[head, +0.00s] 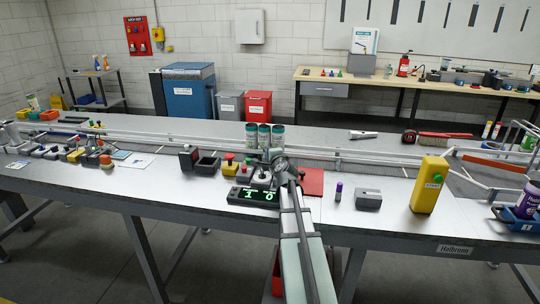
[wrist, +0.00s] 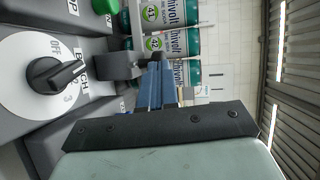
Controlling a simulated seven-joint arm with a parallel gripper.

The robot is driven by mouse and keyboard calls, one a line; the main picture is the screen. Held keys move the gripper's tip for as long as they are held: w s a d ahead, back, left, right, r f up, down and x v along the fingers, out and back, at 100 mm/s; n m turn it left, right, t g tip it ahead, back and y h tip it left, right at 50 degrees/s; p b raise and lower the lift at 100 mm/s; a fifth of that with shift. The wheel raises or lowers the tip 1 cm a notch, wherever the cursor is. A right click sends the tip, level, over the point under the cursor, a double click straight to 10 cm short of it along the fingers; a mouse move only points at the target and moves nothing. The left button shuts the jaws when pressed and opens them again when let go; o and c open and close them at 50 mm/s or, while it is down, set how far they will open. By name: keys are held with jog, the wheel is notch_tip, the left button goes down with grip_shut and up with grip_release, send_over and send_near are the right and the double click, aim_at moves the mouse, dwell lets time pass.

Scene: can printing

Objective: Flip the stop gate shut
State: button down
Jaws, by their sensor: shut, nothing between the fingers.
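My gripper (head: 281,163) is at the middle of the conveyor bench, just in front of the cans. Its blue-grey fingers show in the wrist view (wrist: 154,82), closed together with nothing between them. Three white and green cans (head: 264,134) stand upright in a row at the conveyor; some show sideways in the wrist view (wrist: 158,32), beyond the fingertips. A dark grey block (wrist: 121,65) is beside the fingertips; whether they touch it I cannot tell. I cannot make out the stop gate for certain; my arm and gripper cover part of the area by the cans.
A control box with a black rotary knob (wrist: 55,75) and a green button (wrist: 105,5) is close beside my fingers. A green-lit counter (head: 253,195) sits in front. A yellow post (head: 429,185) and a grey box (head: 368,199) stand right. Conveyor rails (head: 375,155) run behind.

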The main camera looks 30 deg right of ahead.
jog(key=shift+w+d, duration=1.15)
jog(key=shift+r, duration=0.1)
jog(key=v, duration=1.4)
jog(key=shift+s+a, duration=0.15)
